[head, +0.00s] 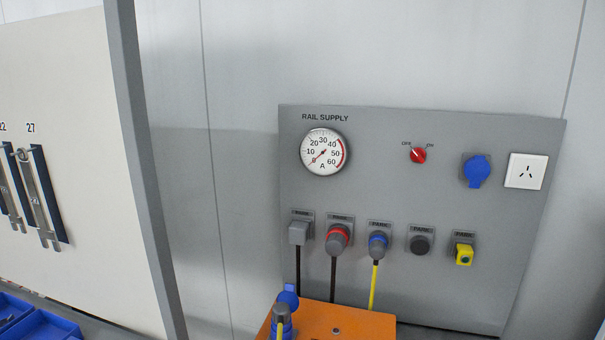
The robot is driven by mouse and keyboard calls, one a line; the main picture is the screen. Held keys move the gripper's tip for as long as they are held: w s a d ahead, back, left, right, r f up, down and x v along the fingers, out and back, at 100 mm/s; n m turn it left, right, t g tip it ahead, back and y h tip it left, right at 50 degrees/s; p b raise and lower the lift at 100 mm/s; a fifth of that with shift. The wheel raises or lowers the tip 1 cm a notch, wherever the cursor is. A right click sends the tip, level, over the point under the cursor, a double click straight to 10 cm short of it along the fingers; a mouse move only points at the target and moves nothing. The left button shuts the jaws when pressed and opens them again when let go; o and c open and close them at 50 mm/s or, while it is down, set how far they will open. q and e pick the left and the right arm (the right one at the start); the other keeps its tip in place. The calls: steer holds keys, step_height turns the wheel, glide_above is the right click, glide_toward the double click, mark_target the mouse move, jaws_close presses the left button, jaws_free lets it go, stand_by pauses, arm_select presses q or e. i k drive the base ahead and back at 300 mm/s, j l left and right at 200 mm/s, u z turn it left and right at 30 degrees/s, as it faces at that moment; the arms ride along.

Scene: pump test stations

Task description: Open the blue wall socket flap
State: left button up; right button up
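The blue wall socket flap (477,171) is on the grey rail supply panel (400,290), at its upper right. It is a round blue cover on a dark square mount, and it looks closed over the socket. Neither of my grippers shows in the head view, and nothing touches the flap.
A dial gauge (323,152), a red switch (418,155) and a white outlet (526,171) share the panel. Parked plugs hang below, including a grey-red one (338,237). An orange box (345,318) with a blue connector (288,297) stands in front. Blue bins (45,327) are lower left.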

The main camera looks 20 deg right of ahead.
mark_target(478, 169)
steer(key=z, duration=1.5)
steer(key=i+j+z, duration=0.2)
steer(key=i+j, duration=0.05)
